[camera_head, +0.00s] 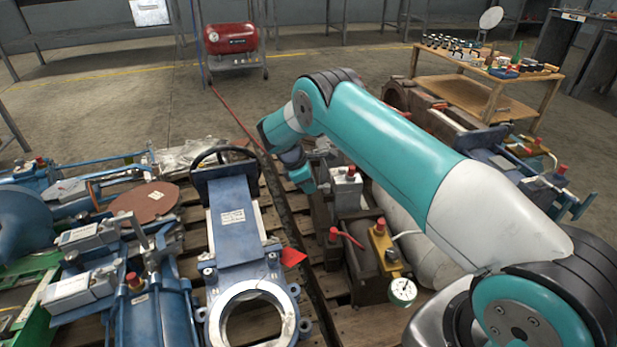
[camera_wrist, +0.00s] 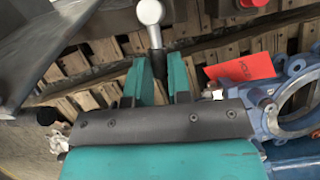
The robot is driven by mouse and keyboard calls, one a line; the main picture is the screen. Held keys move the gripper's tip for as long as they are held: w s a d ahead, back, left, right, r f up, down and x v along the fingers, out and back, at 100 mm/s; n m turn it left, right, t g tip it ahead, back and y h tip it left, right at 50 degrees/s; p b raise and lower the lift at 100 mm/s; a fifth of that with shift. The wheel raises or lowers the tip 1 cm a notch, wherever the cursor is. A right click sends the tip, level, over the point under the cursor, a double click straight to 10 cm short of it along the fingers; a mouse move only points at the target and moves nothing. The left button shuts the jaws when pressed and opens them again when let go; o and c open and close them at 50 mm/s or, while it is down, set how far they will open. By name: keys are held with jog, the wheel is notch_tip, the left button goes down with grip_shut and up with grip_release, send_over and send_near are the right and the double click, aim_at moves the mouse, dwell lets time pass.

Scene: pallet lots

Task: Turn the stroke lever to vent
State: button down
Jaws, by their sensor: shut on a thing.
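My gripper (camera_wrist: 160,64) shows in the wrist view with its two teal fingers on either side of a lever (camera_wrist: 150,13). In the head view my gripper (camera_head: 303,180) points down beside a grey valve block (camera_head: 346,187) with a red cap, right of the blue gate valve. My wrist hides part of the lever's surroundings there, and the lever's base is not clear.
The blue gate valve (camera_head: 236,222) with a black handwheel and a red tag (camera_head: 292,257) lies close on the left. A red-handled lever (camera_head: 347,238), a yellow box (camera_head: 381,243) and a gauge (camera_head: 402,290) stand nearer me. Blue equipment crowds the left; open floor lies behind.

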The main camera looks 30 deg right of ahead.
jog(key=c, duration=1.1)
grip_release()
jog(key=shift+o, duration=0.2)
jog(key=p+v, duration=0.6)
jog(key=v, duration=1.1)
jog(key=shift+r, duration=0.2)
jog(key=shift+s+a, duration=0.1)
